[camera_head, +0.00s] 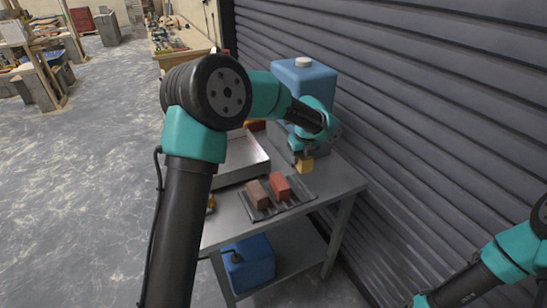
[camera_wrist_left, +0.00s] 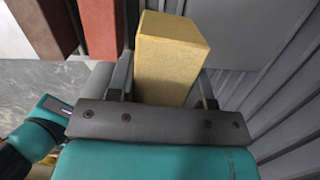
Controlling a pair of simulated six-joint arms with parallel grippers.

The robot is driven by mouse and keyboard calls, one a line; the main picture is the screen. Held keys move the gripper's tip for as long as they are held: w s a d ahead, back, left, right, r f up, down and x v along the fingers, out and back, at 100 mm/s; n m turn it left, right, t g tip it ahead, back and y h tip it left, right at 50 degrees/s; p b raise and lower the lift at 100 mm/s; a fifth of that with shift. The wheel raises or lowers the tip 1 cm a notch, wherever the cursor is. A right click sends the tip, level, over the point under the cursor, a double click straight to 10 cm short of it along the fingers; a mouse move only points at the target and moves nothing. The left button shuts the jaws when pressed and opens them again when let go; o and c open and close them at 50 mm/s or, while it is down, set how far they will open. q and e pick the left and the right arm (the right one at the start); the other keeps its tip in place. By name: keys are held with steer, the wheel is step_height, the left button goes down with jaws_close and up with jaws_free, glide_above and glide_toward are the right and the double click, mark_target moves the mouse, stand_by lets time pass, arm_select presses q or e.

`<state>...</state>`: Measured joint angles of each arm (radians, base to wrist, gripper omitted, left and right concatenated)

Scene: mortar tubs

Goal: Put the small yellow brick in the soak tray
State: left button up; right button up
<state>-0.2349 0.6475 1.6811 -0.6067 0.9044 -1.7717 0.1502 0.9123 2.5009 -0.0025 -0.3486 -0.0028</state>
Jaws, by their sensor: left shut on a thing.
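My left gripper (camera_head: 305,153) is shut on the small yellow brick (camera_head: 305,165) near the table's right side, beside the blue container. In the left wrist view the brick (camera_wrist_left: 172,50) stands out between the two fingers. In that head view it looks to be above the table; any gap beneath it is hard to tell. A pale, shallow, walled tray (camera_head: 258,166), which looks like the soak tray, lies to the left of the gripper. My left arm hides part of it, so I cannot see all of its inside. My right gripper is out of view.
A red brick (camera_head: 279,187) and a brown brick (camera_head: 257,194) lie on a dark ribbed rack (camera_head: 298,197) in front of the gripper. A blue container (camera_head: 310,80) stands behind. A ribbed shutter wall (camera_head: 430,120) closes off the right side. A blue can (camera_head: 250,262) sits on the lower shelf.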

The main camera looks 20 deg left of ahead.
arm_select(q)
steer(key=shift+r, duration=0.1)
steer(key=n, duration=0.2)
steer(key=s+r+n, duration=0.2)
steer(key=n, duration=0.1)
steer(key=shift+a+n+g, duration=0.3)
steer(key=shift+g, duration=0.1)
steer(key=s+a+r+n+g, duration=0.2)
steer(key=s+r+n, duration=0.4)
steer(key=n, duration=1.1)
steer(key=w+a+f+m, duration=0.2)
steer(key=a+m, duration=0.3)
steer(key=a, duration=0.4)
steer(key=w+a+f+m+t, duration=0.1)
steer(key=w+a+f+m, duration=0.1)
steer(key=a+m, duration=0.4)
steer(key=w+a+f+m+t, duration=0.1)
steer(key=w+a+f+m, duration=0.2)
steer(key=a, duration=1.1)
steer(key=w+m, duration=0.1)
steer(key=m, duration=0.2)
steer(key=shift+w, duration=0.2)
steer(key=shift+y, duration=0.3)
steer(key=shift+f, duration=2.5)
